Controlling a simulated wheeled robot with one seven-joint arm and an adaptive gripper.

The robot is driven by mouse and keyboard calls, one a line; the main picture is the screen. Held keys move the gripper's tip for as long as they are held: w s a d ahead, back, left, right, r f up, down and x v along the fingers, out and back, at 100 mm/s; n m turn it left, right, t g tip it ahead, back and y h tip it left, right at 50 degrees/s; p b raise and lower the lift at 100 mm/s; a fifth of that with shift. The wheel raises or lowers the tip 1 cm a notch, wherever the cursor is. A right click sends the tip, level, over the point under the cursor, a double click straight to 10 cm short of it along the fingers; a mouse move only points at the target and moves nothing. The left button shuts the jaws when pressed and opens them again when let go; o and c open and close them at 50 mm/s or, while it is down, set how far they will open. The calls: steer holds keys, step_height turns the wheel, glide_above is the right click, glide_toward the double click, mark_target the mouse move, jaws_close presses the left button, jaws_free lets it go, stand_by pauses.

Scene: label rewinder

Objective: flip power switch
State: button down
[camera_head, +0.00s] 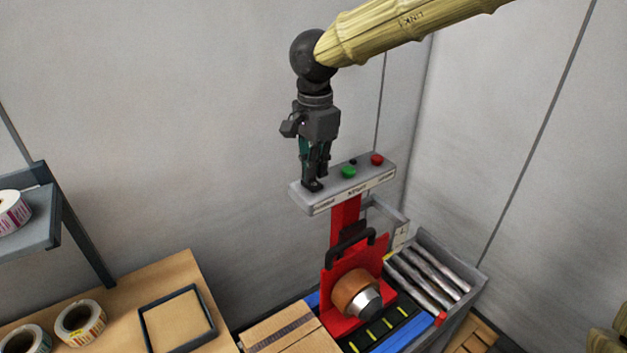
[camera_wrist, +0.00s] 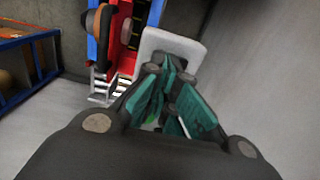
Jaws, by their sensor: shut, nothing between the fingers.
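The grey control panel (camera_head: 365,188) tops the red post of the label rewinder (camera_head: 343,262). A green button (camera_head: 348,172) and a red button (camera_head: 377,159) show on it, with a small black part between them. My gripper (camera_head: 314,184) points down with its fingers shut and empty at the panel's left end. A small black piece shows at the fingertips; the power switch itself is largely hidden there. In the wrist view the teal-padded fingers (camera_wrist: 168,92) are in front of the pale panel (camera_wrist: 178,42). I cannot tell whether they touch the switch.
Below the panel are a brown roll (camera_head: 356,292) and a grey tray of metal rollers (camera_head: 432,272). A wooden table (camera_head: 130,296) at left holds label rolls (camera_head: 80,322) and a dark frame (camera_head: 178,318). A cardboard box (camera_head: 285,330) stands nearby. Grey walls stand behind.

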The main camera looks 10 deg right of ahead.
mark_target(315, 184)
steer(key=shift+f, duration=1)
stand_by(0.8)
steer(key=shift+r, duration=0.1)
steer(key=shift+r+p, duration=2.4)
steer(key=shift+r, duration=1)
